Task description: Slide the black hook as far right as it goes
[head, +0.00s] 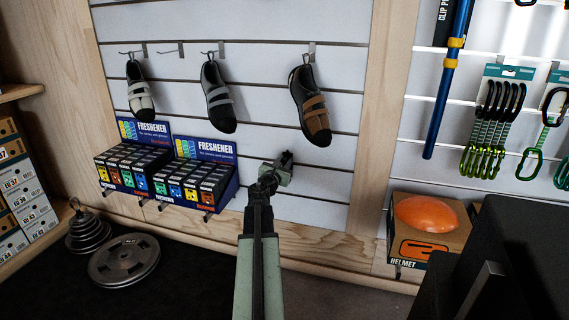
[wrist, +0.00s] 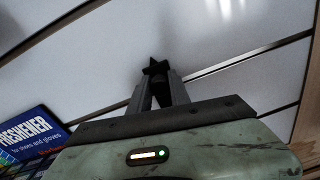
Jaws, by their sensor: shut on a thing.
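In the wrist view the black hook (wrist: 156,67) shows as a small dark knob between the fingertips of my gripper (wrist: 158,78). The fingers are shut on it, against the white slatted wall (wrist: 225,55). In the head view my gripper (head: 286,160) is at the wall, right of the freshener boxes and below the shoes. The hook is hidden behind the gripper there, so I cannot tell its black part from my gripper.
Freshener displays (head: 205,175) hang just left of my gripper. A shoe (head: 311,105) hangs above right. A wooden post (head: 372,125) bounds the slatted panel on the right. The wall between gripper and post looks clear. A boxed orange helmet (head: 425,213) stands beyond it.

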